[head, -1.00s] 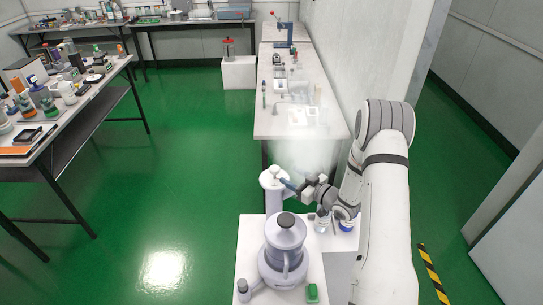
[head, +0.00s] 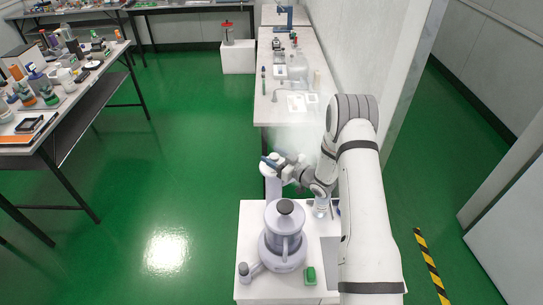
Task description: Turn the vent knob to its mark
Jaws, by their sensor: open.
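A pale lavender desiccator-like vessel (head: 285,245) stands upright on the white bench top in the head view. It has a dark round cap (head: 285,207) on top. A small dark-topped knob (head: 244,268) sits on a side arm at its lower left. I cannot tell which of these is the vent knob, and no mark can be made out. My gripper (head: 268,161) is open, with bluish fingers, beyond and above the vessel and apart from it. It partly covers a pale pillar-like stand behind the vessel. Nothing shows between the fingers.
A green block (head: 310,275) lies right of the vessel, and a small clear jar (head: 320,207) stands behind it to the right. A long white bench (head: 285,110) with glassware runs behind, along a wall. Green floor (head: 190,150) is open to the left.

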